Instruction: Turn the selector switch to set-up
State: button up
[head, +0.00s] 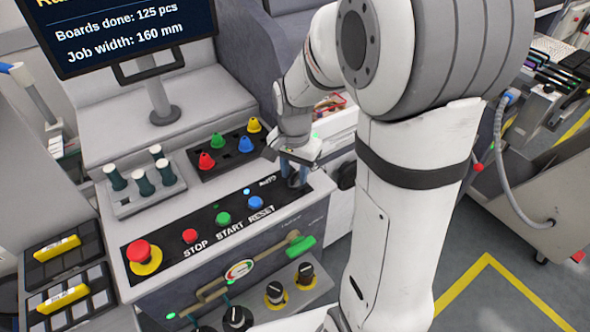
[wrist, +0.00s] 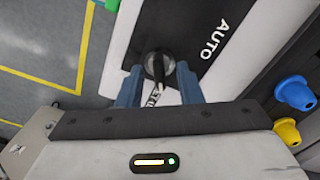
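The selector switch (wrist: 158,66) is a black knob on the dark panel strip in the wrist view. The AUTO label (wrist: 214,40) lies to its upper right, and a second label (wrist: 154,98), partly covered and hard to read, lies below it. The knob's grip looks close to upright in that view; its exact setting is hard to tell. My gripper (wrist: 158,85) has its two blue fingers on either side of the knob, with small gaps showing. In the head view my gripper (head: 293,178) is over the panel's right end and hides the switch.
A red emergency button (head: 139,250) and the STOP (head: 190,236), START (head: 223,218) and RESET (head: 255,202) buttons sit left of my gripper. Coloured cones (head: 245,144) stand in a tray behind. A monitor (head: 130,30) stands at the back left. A green-handled lever (head: 301,246) is below the panel.

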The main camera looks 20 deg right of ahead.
aim_at(295, 174)
notch_tip(295, 174, up, 8)
jog(key=shift+f, duration=0.15)
dwell(0.6)
